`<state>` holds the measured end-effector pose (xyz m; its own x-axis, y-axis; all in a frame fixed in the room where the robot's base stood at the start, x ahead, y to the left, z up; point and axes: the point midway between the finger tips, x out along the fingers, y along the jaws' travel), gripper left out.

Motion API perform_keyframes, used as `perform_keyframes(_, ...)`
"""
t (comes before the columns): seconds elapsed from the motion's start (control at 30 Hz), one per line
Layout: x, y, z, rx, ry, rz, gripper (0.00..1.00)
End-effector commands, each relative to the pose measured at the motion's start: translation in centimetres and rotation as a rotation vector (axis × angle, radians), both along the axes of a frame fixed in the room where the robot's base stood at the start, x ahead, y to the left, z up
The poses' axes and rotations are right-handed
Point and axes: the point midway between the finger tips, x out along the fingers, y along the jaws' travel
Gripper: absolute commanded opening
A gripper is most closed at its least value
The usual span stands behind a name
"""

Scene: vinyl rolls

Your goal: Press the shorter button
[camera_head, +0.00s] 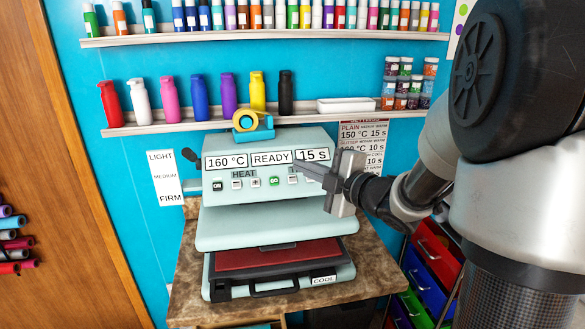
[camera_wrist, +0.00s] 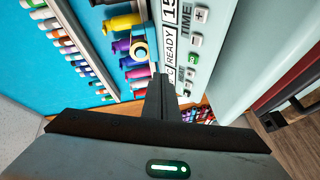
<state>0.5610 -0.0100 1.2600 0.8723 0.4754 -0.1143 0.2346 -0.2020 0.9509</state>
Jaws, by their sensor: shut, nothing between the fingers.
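The heat press (camera_head: 265,225) has a panel with a row of small buttons under its displays. Under TIME, a white minus button (camera_head: 293,180) shows right of the green GO button (camera_head: 274,181). In the wrist view the TIME minus button (camera_wrist: 196,40) sits between a plus button (camera_wrist: 202,15) and the green button (camera_wrist: 192,58). My gripper (camera_head: 297,164) is shut and empty, its tips in front of the panel, just above the TIME buttons in the head view. The wrist view shows the closed fingers (camera_wrist: 158,80); contact with the panel cannot be told.
The displays read 160 °C, READY and 15 s. A yellow tape roll in a blue dispenser (camera_head: 246,122) sits on top of the press. Shelves of bottles (camera_head: 255,92) line the wall behind. A drawer unit (camera_head: 433,260) stands at lower right.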

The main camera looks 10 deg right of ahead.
Motion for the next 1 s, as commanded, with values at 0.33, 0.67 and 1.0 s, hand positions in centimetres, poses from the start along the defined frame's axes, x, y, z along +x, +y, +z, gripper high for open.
perform_keyframes(0.33,0.0,0.0,-0.2,0.001,-0.001,0.001,0.0)
perform_keyframes(0.67,2.2,0.1,-2.7,0.0,0.0,0.002,0.0)
perform_keyframes(1.0,5.3,0.1,-5.8,0.0,-0.002,0.002,0.0)
